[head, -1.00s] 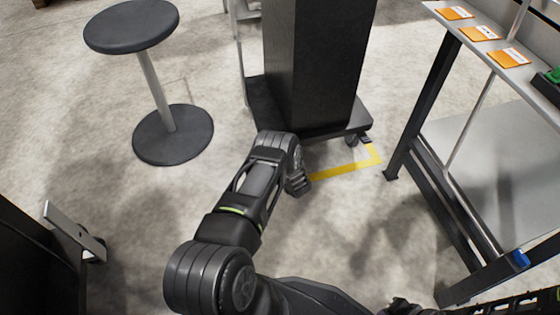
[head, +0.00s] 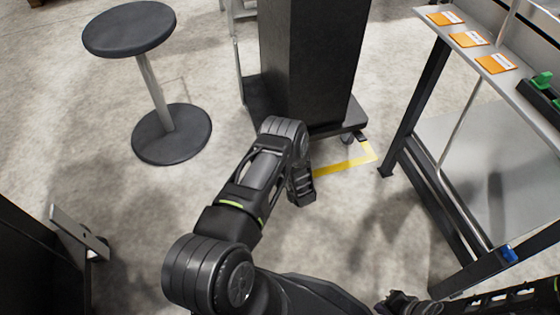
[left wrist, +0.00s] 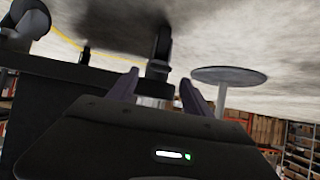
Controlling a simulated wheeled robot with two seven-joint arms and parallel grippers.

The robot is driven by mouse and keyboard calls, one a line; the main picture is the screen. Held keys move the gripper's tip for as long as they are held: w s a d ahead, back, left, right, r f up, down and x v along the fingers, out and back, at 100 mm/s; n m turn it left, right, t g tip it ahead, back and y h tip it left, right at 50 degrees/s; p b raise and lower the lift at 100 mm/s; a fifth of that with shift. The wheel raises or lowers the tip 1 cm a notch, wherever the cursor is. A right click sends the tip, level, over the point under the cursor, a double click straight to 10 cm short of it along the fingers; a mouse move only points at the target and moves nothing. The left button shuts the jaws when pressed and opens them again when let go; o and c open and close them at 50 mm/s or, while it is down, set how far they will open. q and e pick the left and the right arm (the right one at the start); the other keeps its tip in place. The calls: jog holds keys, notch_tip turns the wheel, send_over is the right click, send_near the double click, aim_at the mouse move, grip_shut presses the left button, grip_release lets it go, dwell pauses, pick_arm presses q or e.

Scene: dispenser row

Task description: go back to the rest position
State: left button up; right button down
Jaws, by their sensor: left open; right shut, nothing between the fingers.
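My left arm (head: 245,190) rises from the bottom of the head view, bends at the elbow, and its forearm (head: 301,186) points down. My right gripper (head: 404,303) is at the bottom edge of the head view, partly cut off. It looks shut and empty, with my right arm reaching in from the right.
A black column on a wheeled base (head: 309,70) stands beyond my left elbow, with yellow floor tape (head: 340,167) beside it. A round stool (head: 130,28) is at the left. A bench (head: 415,100) with orange cards (head: 468,39) is at the right. Open floor lies between.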

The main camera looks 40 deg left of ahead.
pick_arm(q)
jog(key=shift+d, duration=0.1)
dwell(0.5)
jog(key=s+d+r+m+g+h, duration=0.15)
jog(key=s+d+h, duration=0.25)
jog(key=d, duration=0.7)
jog(key=s+d+r+m+h, duration=0.1)
jog(key=s+d+m+h, duration=0.3)
jog(key=d, duration=0.6)
jog(key=s+d+r+m+g+h, duration=0.2)
jog(key=s+d+r+h, duration=0.15)
jog(key=s+d, duration=0.45)
jog(key=s+d+r+m+g+h, duration=0.15)
jog(key=s+d+r, duration=0.3)
jog(key=s, duration=0.45)
notch_tip(320, 180, up, 28)
jog(key=s+d+p, duration=0.2)
jog(key=p, duration=2.6)
jog(key=shift+s+d+g+h, duration=0.2)
jog(key=shift+d+g+h, duration=0.1)
jog(key=shift+d+g, duration=0.1)
pick_arm(e)
notch_tip(320, 180, up, 28)
jog(key=s+a, duration=0.1)
jog(key=shift+s+a+r, duration=0.15)
jog(key=shift+s+a, duration=0.2)
